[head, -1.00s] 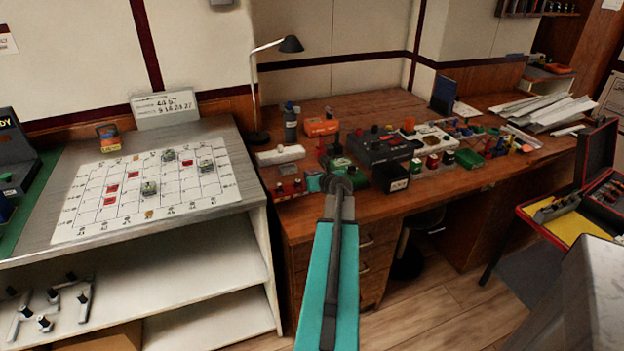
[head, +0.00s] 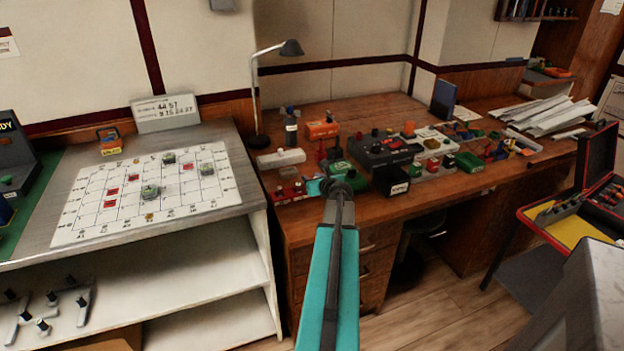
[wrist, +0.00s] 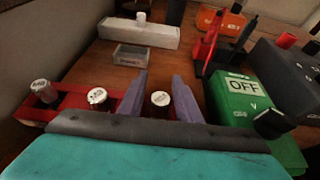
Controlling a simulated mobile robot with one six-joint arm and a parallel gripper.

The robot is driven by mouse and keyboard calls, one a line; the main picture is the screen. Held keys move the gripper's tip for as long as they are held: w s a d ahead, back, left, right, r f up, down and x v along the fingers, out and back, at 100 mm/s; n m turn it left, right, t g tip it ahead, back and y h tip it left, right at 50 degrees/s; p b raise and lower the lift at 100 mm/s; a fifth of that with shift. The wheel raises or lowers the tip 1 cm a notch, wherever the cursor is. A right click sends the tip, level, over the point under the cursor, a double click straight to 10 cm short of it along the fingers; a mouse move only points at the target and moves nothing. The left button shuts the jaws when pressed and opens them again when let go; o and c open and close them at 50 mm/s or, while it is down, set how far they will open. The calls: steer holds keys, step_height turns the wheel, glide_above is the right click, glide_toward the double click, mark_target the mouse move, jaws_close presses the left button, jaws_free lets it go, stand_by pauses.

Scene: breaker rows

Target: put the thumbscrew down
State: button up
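Three thumbscrews with white round tops stand in a row on a red holder (wrist: 22,114) in the wrist view: a left one (wrist: 41,88), a middle one (wrist: 97,97) and a right one (wrist: 160,98). My gripper (wrist: 159,85) has its two grey-purple fingers spread, one to each side of the right thumbscrew, with gaps visible beside its top. The lower part of that thumbscrew is hidden by my gripper's body. In the head view my gripper (head: 316,187) is low at the right end of the red holder (head: 287,196).
A small grey box (wrist: 130,57) and a white block (wrist: 140,33) lie beyond the holder. A green box marked OFF (wrist: 243,100) and red clips (wrist: 203,52) stand close on the right. A lamp (head: 290,48) stands behind. The desk's back (head: 355,108) has free room.

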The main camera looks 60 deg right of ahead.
steer(key=shift+s+a+f, duration=0.1)
steer(key=shift+f, duration=0.2)
steer(key=shift+r, duration=0.3)
steer(key=shift+r+v, duration=0.1)
steer(key=shift+v, duration=2.85)
steer(key=shift+r+v, duration=0.15)
steer(key=shift+v, duration=2.85)
